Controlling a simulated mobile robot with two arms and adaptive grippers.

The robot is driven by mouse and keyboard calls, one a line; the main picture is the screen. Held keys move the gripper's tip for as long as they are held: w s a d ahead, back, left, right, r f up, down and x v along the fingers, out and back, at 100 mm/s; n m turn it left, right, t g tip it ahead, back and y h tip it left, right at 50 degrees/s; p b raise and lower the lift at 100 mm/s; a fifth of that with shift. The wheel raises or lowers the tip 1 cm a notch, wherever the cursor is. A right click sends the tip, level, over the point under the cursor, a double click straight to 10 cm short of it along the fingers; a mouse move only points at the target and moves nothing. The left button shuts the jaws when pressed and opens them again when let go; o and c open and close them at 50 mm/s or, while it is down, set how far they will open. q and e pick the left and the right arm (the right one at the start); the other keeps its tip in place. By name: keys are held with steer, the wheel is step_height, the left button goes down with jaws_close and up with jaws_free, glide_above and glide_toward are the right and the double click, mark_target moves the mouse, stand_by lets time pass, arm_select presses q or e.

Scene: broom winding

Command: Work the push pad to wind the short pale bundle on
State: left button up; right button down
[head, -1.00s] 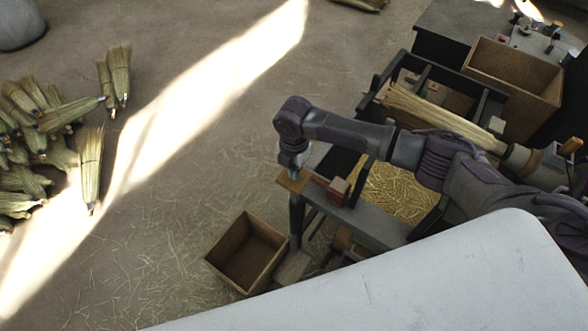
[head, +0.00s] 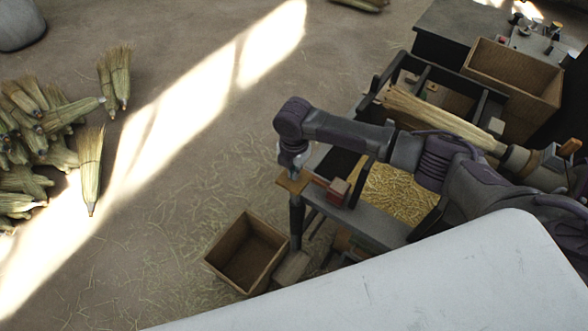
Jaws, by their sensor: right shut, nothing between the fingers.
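A brown push pad (head: 296,184) sits at the left end of the grey bench. My right gripper (head: 292,169) points down at it, shut and empty, with its tips at or just above the pad; I cannot tell if they touch. A pale straw bundle (head: 430,111) lies across the open dark frame at the upper right, beyond my right arm. Its right end meets a grey cylindrical part (head: 522,160). My left gripper is not in view.
A red block (head: 338,187) sits on the bench (head: 372,222) beside the pad. An empty wooden box (head: 246,252) stands on the floor below. Another wooden box (head: 515,75) stands at the upper right. Several straw bundles (head: 40,125) lie at the left.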

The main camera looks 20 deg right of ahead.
steer(key=f+b, duration=0.5)
steer(key=f, duration=0.4)
steer(key=shift+s+f, duration=0.1)
steer(key=shift+s, duration=0.1)
stand_by(1.2)
step_height(320, 180, up, 10)
steer(key=p, duration=0.9)
steer(key=shift+w+r, duration=0.1)
steer(key=shift+r, duration=0.1)
steer(key=shift+f, duration=0.1)
steer(key=shift+w, duration=0.1)
